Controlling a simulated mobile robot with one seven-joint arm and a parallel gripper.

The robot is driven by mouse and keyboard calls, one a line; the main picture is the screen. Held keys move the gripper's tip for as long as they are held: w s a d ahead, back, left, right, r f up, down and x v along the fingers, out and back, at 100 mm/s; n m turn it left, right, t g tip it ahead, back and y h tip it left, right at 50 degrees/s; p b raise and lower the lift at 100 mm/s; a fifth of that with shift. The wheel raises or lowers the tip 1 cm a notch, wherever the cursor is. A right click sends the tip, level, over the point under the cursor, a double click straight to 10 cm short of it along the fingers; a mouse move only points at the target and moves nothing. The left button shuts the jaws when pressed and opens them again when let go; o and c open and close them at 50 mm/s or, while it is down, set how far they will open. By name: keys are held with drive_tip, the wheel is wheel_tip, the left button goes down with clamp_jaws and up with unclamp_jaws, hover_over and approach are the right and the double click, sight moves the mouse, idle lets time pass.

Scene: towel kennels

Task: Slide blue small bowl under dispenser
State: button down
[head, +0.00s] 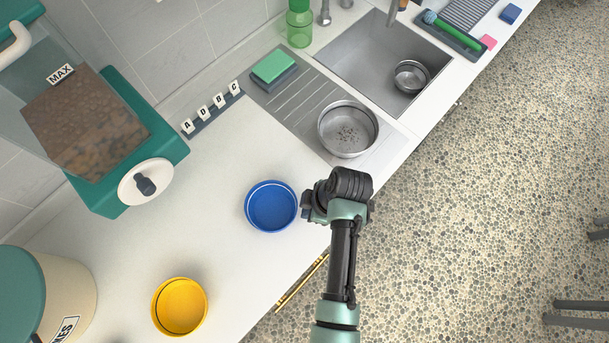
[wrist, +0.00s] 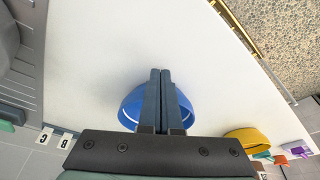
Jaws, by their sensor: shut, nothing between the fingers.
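The blue small bowl (head: 271,207) stands upright on the white counter and looks empty. My gripper (head: 306,207) is beside its right rim in the head view. In the wrist view my shut, empty fingers (wrist: 160,75) lie in front of the bowl (wrist: 131,108) and hide its middle; I cannot tell whether they touch it. The dispenser (head: 110,198), teal with a clear bin of brown kibble and a white dial, stands at the upper left in the head view, apart from the bowl.
A yellow bowl (head: 180,307) stands at the lower left, near a lidded canister (head: 72,290). A steel bowl (head: 347,128) sits on the drainboard by the sink (head: 362,62). A letter rack (head: 213,112) lies along the wall. The counter between blue bowl and dispenser is clear.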

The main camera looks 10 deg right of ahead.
drive_tip(key=shift+w+a, duration=0.2)
drive_tip(key=shift+a, duration=0.15)
drive_tip(key=w+a+b, duration=0.1)
drive_tip(key=w+a, duration=0.2)
drive_tip(key=a, duration=0.4)
drive_tip(key=w+a+b, duration=0.1)
drive_tip(key=w+a, duration=0.1)
drive_tip(key=a, duration=0.5)
drive_tip(key=w+a+b, duration=0.2)
drive_tip(key=w+a, duration=0.1)
drive_tip(key=a, duration=0.5)
drive_tip(key=shift+w, duration=0.35)
